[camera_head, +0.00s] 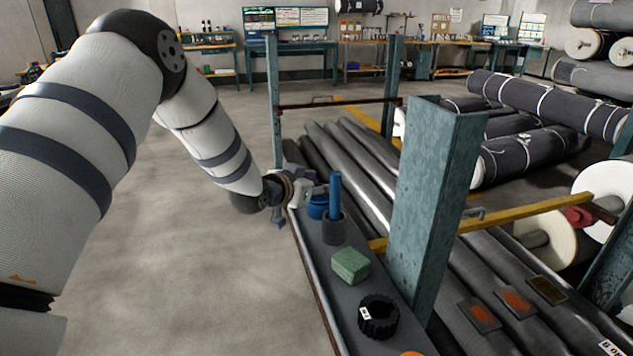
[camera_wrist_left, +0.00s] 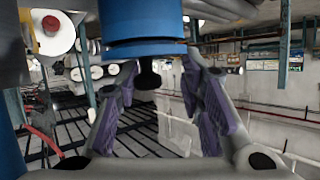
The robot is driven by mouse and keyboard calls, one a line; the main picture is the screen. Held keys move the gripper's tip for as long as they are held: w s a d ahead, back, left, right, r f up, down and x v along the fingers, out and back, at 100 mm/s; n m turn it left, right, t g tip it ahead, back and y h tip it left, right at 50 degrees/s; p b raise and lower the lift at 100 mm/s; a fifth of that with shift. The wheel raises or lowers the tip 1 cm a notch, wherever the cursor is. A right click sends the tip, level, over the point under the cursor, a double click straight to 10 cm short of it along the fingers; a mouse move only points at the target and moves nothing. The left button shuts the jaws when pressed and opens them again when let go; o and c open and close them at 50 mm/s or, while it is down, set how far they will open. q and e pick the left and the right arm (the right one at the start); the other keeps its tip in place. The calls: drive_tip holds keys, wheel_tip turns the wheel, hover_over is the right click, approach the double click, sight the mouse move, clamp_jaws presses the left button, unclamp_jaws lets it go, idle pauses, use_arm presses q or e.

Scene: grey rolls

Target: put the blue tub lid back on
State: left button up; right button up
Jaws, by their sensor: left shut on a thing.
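My left gripper (camera_head: 303,194) reaches in from the left to the blue tub (camera_head: 317,208) at the far end of the narrow dark shelf. In the left wrist view, the blue tub (camera_wrist_left: 143,20) fills the top centre. The blue lid (camera_wrist_left: 145,50) shows as a band at its end, with a black knob (camera_wrist_left: 150,77). The purple-padded fingers lie on both sides of the knob, and the gripper is shut on the lid. The lid is lined up with the tub; I cannot tell whether it is fully seated. My right gripper is out of view.
A blue rod stands in a dark holder (camera_head: 334,230) close right of the tub. A green block (camera_head: 351,265) and a black ring (camera_head: 379,317) sit nearer on the shelf (camera_head: 316,268). A teal post (camera_head: 432,200) rises to the right. Open floor lies left.

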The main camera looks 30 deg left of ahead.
use_arm(q)
drive_tip(key=shift+f, duration=0.2)
drive_tip(key=o, duration=1.2)
drive_tip(key=shift+s, duration=0.1)
drive_tip(key=v, duration=1.2)
